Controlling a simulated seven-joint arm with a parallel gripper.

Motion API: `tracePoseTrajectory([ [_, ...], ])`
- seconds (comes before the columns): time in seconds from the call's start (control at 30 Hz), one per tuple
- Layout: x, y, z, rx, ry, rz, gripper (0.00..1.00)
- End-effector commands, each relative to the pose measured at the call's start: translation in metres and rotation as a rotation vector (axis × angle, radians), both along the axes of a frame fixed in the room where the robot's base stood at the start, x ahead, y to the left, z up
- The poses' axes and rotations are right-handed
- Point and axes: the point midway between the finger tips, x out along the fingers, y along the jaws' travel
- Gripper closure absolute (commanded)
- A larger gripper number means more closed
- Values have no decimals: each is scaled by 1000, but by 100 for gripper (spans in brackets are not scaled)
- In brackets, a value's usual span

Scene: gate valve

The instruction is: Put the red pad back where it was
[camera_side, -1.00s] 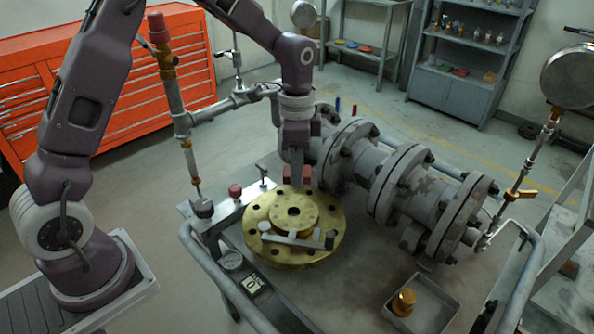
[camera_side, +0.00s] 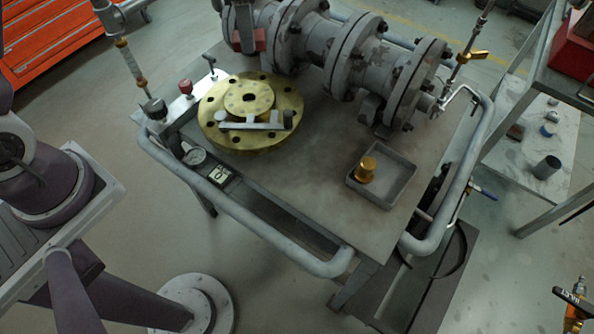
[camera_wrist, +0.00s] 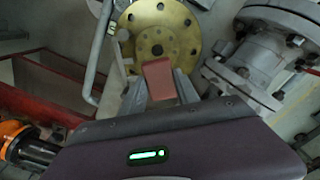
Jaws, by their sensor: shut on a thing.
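The red pad (camera_wrist: 158,82) is gripped between the two grey fingers of my gripper (camera_wrist: 161,92) in the wrist view. In the side view my gripper (camera_side: 246,42) hangs at the top edge, with the red pad (camera_side: 261,39) showing at its sides. It is just behind the brass flange (camera_side: 220,103) and in front of the grey valve body (camera_side: 322,45). Whether the pad touches anything below cannot be told. The rest of my wrist is outside the side view.
A grey bar (camera_side: 255,126) lies across the brass flange. A shallow tray (camera_side: 399,189) holding a brass fitting (camera_side: 366,169) sits at the right. A tubular rail (camera_side: 240,205) edges the cart. The cart's middle front is bare.

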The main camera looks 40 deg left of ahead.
Motion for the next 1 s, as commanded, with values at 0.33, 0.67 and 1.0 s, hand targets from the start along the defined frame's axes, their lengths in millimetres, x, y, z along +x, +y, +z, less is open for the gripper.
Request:
tracePoseTrajectory([
  [0.33, -28, -82, -1, -1, 2, -294, 100],
  [0.67, -73, -156, 0, 0, 0, -597, 100],
  [1.0, -94, -179, -30, 1, 2, -708, 100],
])
